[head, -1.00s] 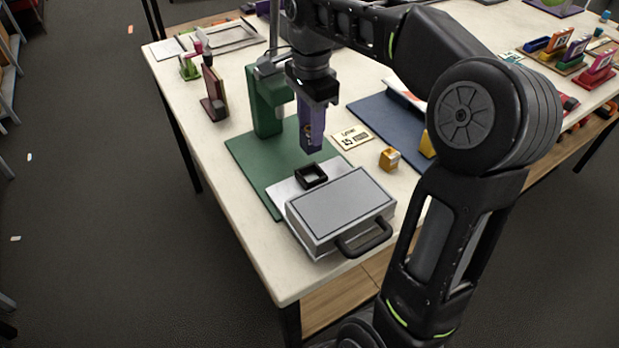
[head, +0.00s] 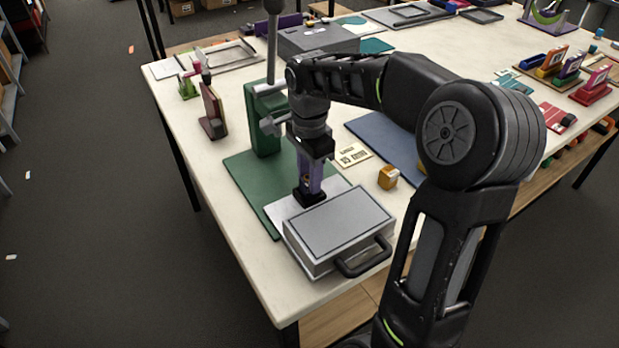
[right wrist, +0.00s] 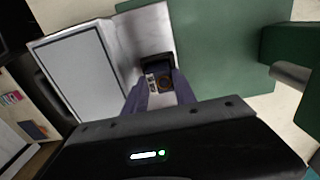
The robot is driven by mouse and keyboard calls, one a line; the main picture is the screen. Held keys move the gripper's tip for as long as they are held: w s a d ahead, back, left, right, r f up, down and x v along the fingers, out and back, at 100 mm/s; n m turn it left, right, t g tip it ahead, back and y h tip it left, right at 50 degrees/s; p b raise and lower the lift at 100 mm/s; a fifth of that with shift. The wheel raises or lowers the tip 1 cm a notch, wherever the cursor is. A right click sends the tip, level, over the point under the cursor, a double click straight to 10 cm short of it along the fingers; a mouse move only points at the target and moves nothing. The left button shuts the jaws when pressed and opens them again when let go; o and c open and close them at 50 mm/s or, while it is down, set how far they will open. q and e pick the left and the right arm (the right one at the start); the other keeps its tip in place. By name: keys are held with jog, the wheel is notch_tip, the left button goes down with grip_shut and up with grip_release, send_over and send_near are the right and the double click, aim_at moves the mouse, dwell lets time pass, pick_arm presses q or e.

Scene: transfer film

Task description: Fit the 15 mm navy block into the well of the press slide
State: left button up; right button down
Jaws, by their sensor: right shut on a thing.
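My right gripper (head: 311,186) points down over the press slide with its purple fingers shut on the navy block (right wrist: 160,84). In the right wrist view the block shows a pale label and a round mark between the fingers (right wrist: 159,92). The black-rimmed well (head: 314,199) sits on the pale plate of the slide (head: 281,212). Its dark rim (right wrist: 156,61) also shows just beyond the block in the wrist view. The block's lower end is at the well and hidden; I cannot tell how deep it sits. My left gripper is out of view.
The green press column (head: 264,125) with its lever stands behind the gripper. A grey case-like box with a handle (head: 340,228) lies close in front of the well. A card (head: 352,154) and an orange block (head: 388,177) lie to the right, near a blue mat (head: 385,138).

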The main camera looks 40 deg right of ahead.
jog(key=shift+f, duration=0.55)
jog(key=shift+f, duration=0.1)
jog(key=c, duration=1.5)
grip_release()
jog(key=shift+f, duration=0.15)
jog(key=o, duration=0.5)
